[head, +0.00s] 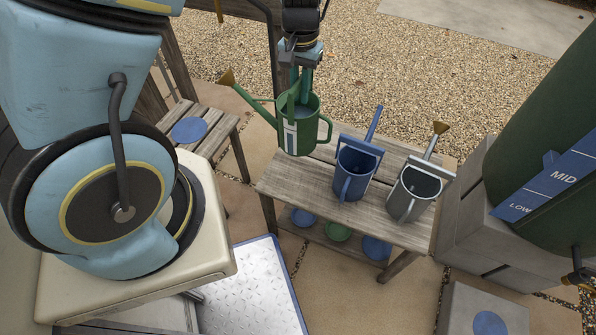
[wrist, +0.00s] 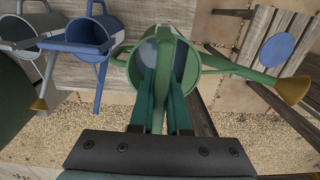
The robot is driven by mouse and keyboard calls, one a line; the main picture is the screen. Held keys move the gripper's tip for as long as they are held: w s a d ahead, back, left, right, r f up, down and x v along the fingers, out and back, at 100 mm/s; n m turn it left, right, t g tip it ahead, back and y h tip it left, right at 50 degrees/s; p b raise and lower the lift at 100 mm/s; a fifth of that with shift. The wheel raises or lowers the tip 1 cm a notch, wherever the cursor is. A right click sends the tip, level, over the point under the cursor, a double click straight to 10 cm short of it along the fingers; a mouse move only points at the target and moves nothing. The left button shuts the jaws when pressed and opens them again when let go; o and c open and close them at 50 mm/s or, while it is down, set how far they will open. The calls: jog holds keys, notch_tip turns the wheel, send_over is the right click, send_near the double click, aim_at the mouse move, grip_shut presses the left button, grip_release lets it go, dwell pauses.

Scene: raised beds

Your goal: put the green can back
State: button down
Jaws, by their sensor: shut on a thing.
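The green watering can (head: 299,135) is upright at the left back end of the wooden bench (head: 290,187), its spout pointing left. My gripper (head: 300,88) is shut on the can's top handle from above. The wrist view also shows the green can (wrist: 188,62) between my gripper's fingers (wrist: 162,92), with its spout to the right. The can's base appears raised off the bench, but the gap is hard to judge. Its inside is partly seen; I cannot tell whether it holds water.
A blue can (head: 354,172) and a grey can (head: 413,190) stand on the bench. Its lower shelf has a green disc (head: 337,232) between two blue discs. A stool (head: 214,136) bears a blue disc (head: 189,130). A green barrel (head: 540,130) stands right on grey blocks.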

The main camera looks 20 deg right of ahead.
aim_at(300, 105)
notch_tip(300, 105, down, 3)
jog(key=shift+f+b, duration=0.15)
jog(key=shift+b, duration=0.65)
jog(key=shift+f+b, duration=0.4)
jog(key=shift+f, duration=4.35)
jog(key=c, duration=0.9)
grip_release()
